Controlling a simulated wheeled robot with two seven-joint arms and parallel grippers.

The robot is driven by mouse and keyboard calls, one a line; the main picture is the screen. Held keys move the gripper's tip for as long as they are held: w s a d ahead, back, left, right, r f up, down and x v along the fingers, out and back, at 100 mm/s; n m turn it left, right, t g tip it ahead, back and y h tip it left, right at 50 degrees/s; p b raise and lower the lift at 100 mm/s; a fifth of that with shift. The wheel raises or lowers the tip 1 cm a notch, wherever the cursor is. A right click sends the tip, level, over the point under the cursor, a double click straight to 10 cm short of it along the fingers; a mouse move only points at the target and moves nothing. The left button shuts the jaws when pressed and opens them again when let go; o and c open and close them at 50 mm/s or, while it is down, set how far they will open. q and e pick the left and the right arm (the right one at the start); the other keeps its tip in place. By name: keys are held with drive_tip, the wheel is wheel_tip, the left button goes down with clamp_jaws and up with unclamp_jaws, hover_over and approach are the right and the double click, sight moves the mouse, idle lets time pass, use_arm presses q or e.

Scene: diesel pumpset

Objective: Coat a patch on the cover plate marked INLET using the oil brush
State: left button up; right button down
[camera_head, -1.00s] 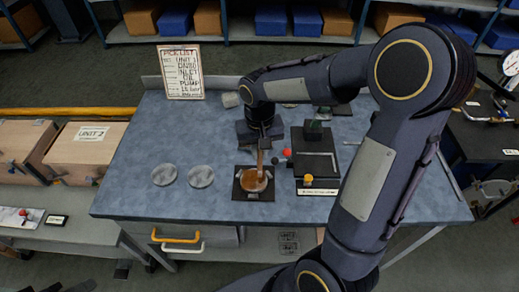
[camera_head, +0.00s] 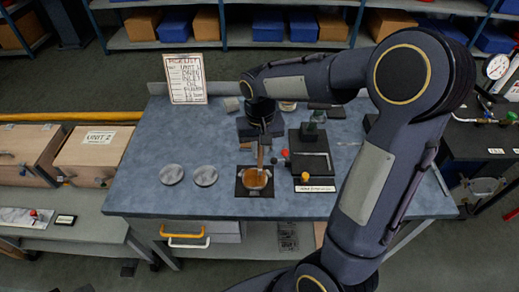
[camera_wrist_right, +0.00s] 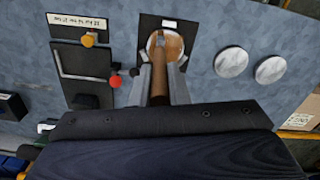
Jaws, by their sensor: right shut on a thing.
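My right gripper (camera_head: 263,139) points down over the table and is shut on the oil brush (camera_head: 260,157). The brush's brown handle (camera_wrist_right: 159,85) shows between the two grey fingers in the right wrist view. Its lower end is at a round dish of amber oil (camera_head: 255,179) on a black square base; whether it touches the oil is hard to tell. The dish also shows in the wrist view (camera_wrist_right: 172,44). Two grey round plates, a left one (camera_head: 171,174) and a right one (camera_head: 205,175), lie flat left of the dish. No INLET marking is readable on them. My left gripper is out of view.
A black fixture (camera_head: 312,158) with red and yellow knobs stands just right of the dish. A pick-list board (camera_head: 187,79) stands at the back left. The blue-grey tabletop (camera_head: 140,195) is clear around the round plates. Wooden crates (camera_head: 92,155) are left of the table.

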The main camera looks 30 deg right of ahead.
wheel_tip(320, 180, up, 2)
drive_tip(key=shift+r+p, duration=0.2)
drive_tip(key=shift+p, duration=0.5)
